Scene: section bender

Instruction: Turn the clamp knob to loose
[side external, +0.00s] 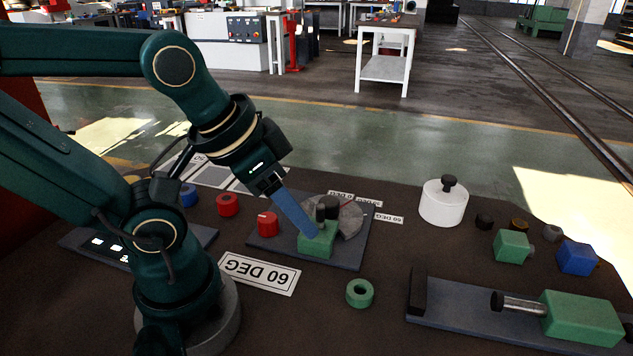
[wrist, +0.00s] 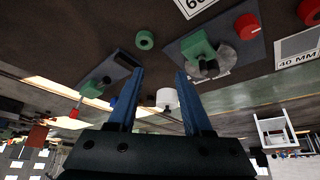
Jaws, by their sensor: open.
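A red knob (side external: 268,224) with a small white mark on top sits on the dark base plate (side external: 262,243) of the bender; it also shows in the wrist view (wrist: 247,27). No label marks it as the clamp knob. Beside it on the plate are a green block (side external: 316,243), dark upright rollers (side external: 327,207) and a grey disc (side external: 350,219). My gripper (wrist: 160,72) is open, with nothing between its blue fingers. In the side view, its fingers overlap the green block and part of it is hidden; contact cannot be told. The red knob is apart from the fingers.
A second red knob (side external: 228,205) and a blue one (side external: 188,196) stand behind. A green ring (side external: 359,293), a white pot (side external: 443,203), green and blue blocks (side external: 577,257) and a long fixture (side external: 470,312) lie right. A "60 DEG" card (side external: 260,273) lies in front.

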